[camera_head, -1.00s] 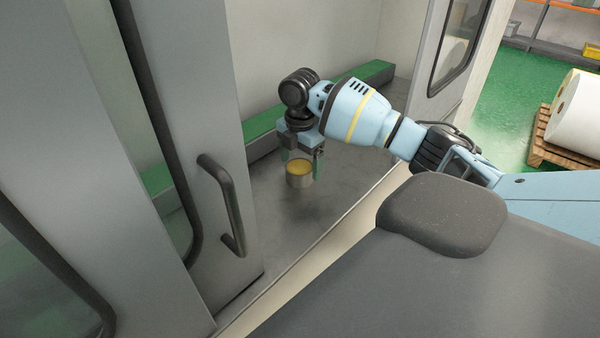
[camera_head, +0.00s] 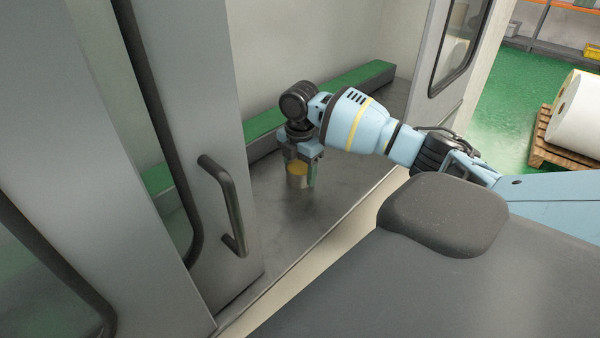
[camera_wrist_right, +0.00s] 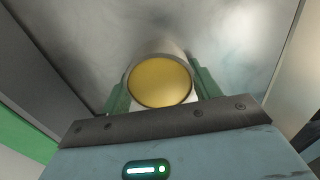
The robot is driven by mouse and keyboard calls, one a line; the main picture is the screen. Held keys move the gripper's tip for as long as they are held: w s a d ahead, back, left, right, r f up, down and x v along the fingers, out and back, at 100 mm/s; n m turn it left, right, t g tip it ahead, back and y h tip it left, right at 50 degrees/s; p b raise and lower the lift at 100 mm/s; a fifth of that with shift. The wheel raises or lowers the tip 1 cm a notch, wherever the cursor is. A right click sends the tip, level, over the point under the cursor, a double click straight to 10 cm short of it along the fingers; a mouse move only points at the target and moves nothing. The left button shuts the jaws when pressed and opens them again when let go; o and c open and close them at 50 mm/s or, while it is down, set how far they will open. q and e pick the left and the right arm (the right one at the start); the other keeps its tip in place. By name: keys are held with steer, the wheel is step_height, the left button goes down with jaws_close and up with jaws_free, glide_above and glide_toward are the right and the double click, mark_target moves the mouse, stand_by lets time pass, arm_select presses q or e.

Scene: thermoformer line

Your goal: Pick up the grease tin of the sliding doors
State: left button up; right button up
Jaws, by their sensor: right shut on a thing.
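The grease tin (camera_head: 297,181) is a small metal cylinder with yellow grease showing in its open top. It is on or just above the grey floor inside the machine, behind the door opening; I cannot tell if it touches the floor. My right gripper (camera_head: 302,176) points down from above and is shut on the tin. In the right wrist view the tin (camera_wrist_right: 160,80) sits between the two green fingers (camera_wrist_right: 160,92), one on each side. My left gripper is not in view.
A grey sliding door with a dark handle (camera_head: 227,205) stands left of my right arm. Another door with a window (camera_head: 460,40) is at the right. A green ledge (camera_head: 350,82) runs along the back. A white roll (camera_head: 580,110) lies on a pallet outside at right.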

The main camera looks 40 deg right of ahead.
mark_target(302, 168)
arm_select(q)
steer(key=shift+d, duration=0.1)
arm_select(e)
steer(key=shift+r, duration=0.1)
